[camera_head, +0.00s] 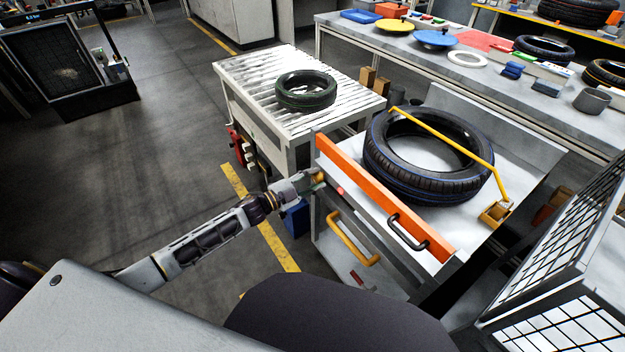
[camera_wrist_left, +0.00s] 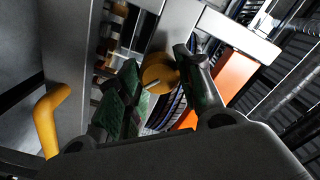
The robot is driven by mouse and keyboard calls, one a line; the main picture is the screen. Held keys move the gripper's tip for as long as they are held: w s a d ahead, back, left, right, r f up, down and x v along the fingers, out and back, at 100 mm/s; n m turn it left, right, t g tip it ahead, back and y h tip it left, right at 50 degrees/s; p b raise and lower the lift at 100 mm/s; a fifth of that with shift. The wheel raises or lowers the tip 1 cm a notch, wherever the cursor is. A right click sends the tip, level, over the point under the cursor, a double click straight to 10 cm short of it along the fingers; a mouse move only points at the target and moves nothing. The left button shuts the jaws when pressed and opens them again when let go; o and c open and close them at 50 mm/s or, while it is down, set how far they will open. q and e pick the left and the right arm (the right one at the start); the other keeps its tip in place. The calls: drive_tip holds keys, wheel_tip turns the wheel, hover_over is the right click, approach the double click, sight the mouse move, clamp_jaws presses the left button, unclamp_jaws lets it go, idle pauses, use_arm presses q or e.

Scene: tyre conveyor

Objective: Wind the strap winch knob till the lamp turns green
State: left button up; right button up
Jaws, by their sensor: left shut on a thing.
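The round orange-yellow winch knob (camera_wrist_left: 158,76) sits between the fingers of my left gripper (camera_wrist_left: 156,66) in the left wrist view. In the head view my left gripper (camera_head: 314,181) is at the left end of the cart's front, shut on the knob, which it mostly hides. A small lamp (camera_head: 340,191) just right of the gripper glows red. A large black tyre (camera_head: 377,172) with blue lines lies on the cart's top, with a yellow bar (camera_head: 452,143) running across it. My right gripper is not in view.
An orange rail (camera_head: 375,192) with a black handle (camera_head: 408,232) runs along the cart's front. A yellow handle (camera_head: 353,240) sits below it. A roller conveyor (camera_head: 250,85) with a smaller tyre (camera_head: 305,91) stands behind left. A wire cage (camera_head: 570,235) is at right.

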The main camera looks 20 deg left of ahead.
use_arm(q)
drive_tip(key=o, duration=1)
drive_tip(key=shift+o, duration=0.2)
drive_tip(key=v, duration=1.2)
idle(0.8)
